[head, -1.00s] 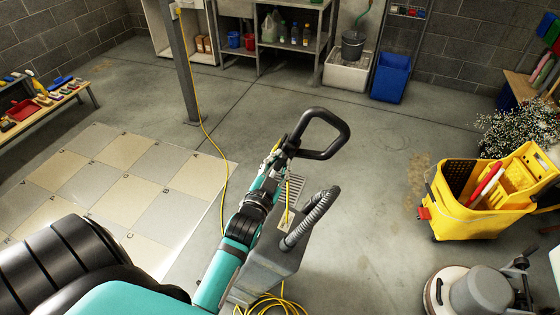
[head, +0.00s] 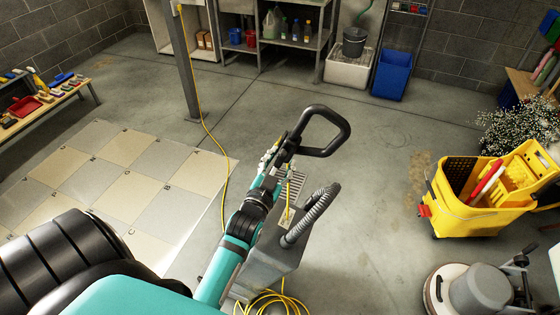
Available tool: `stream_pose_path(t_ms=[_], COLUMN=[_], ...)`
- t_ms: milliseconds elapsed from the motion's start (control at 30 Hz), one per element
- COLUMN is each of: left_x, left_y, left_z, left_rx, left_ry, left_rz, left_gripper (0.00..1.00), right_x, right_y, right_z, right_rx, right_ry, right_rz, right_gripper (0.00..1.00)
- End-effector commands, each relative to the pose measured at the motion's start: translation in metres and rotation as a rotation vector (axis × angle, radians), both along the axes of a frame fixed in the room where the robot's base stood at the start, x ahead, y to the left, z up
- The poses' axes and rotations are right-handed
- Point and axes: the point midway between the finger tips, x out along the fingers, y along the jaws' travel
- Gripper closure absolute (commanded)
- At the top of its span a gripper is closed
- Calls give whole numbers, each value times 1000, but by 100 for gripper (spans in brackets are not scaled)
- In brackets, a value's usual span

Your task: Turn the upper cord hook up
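A grey floor machine (head: 278,262) with a black loop handle (head: 343,128) and a ribbed grey hose (head: 314,211) stands in the middle foreground. My teal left arm reaches up along its left side. My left gripper (head: 271,154) is at the base of the loop handle, against or just beside the dark handle post. It is small and partly covered by my own wrist, so I cannot see whether its fingers are open or shut. The upper cord hook cannot be made out there. A short yellow strand (head: 290,187) runs down the machine's front. My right gripper is out of view.
A yellow cord (head: 224,180) runs along the floor from a post (head: 184,70); a yellow coil (head: 268,301) lies at the machine's foot. A yellow mop bucket (head: 450,203) and a round floor polisher (head: 480,290) stand right. The floor behind the machine is clear.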

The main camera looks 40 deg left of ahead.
Motion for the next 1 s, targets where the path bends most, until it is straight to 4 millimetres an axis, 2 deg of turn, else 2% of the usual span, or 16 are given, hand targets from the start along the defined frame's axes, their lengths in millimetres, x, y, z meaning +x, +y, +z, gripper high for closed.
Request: stream_pose_path(t_ms=[267,367,700,833,1000], left_x=[-5,-17,-86,-105,-116], left_y=[0,-4,-21,-25,-28], left_z=[2,2,1,1,2], left_rx=[3,3,2,1,1], left_ry=[-4,-3,1,0,-2], left_rz=[1,1,0,1,0], left_gripper=[58,58,58,58,58], right_x=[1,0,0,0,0], right_y=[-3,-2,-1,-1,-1], right_z=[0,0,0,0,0], right_rx=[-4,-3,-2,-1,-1], right_ry=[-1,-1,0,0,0], right_rz=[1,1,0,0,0], right_gripper=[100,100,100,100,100])
